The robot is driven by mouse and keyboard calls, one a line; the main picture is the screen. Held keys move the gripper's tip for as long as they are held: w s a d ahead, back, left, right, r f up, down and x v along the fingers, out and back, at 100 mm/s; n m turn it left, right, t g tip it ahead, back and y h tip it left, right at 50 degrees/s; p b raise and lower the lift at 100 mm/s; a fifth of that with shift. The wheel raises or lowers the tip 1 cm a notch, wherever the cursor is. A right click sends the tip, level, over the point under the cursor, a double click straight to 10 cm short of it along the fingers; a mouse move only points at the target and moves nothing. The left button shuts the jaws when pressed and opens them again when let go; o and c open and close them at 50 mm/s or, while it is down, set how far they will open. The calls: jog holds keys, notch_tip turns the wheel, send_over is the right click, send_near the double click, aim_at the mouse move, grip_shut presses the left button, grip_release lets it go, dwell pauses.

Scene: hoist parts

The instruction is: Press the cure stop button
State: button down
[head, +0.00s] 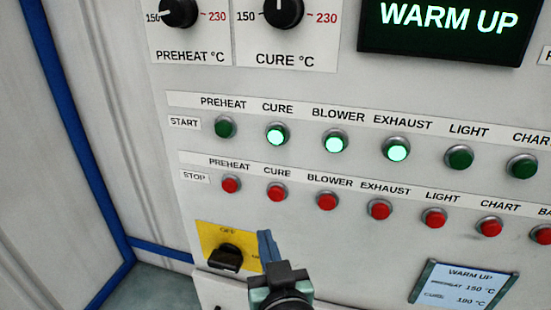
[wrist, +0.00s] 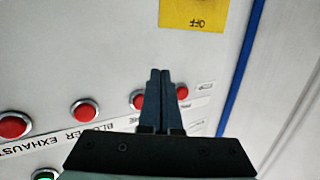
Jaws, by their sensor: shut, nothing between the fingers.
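The red cure stop button (head: 276,193) is in the lower button row in the head view, under its CURE label, between the preheat stop button (head: 230,185) and the blower stop button (head: 327,201). My gripper (head: 267,236) is shut and empty, with its fingertips below the cure stop button in the picture. I cannot tell how far the fingertips are from the panel. The cure start button (head: 277,135) glows green.
A black rotary switch (head: 225,257) on a yellow plate sticks out left of my gripper. The blower start (head: 334,142) and exhaust start (head: 397,150) buttons are lit. The display (head: 445,20) reads WARM UP.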

aim_at(277, 193)
jog(key=s+a+r+g+y+p, duration=0.1)
jog(key=s+r+g+p, duration=0.3)
jog(key=p, duration=1.9)
jog(key=s+r, duration=0.2)
jog(key=s, duration=0.1)
jog(key=shift+s+r+g, duration=0.2)
jog(key=shift+r+g, duration=0.05)
jog(key=shift+g, duration=0.15)
jog(key=shift+w+a, duration=0.1)
jog(key=shift+w+d+b, duration=0.35)
jog(key=shift+w+d, duration=0.05)
jog(key=shift+w, duration=1)
jog(key=shift+w+d+b, duration=0.35)
jog(key=shift+w+b, duration=0.05)
jog(key=shift+w, duration=1)
jog(key=shift+w+d+b, duration=0.35)
jog(key=shift+w+d, duration=0.05)
jog(key=shift+w, duration=1)
jog(key=shift+w+d, duration=0.1)
jog(key=shift+w, duration=0.3)
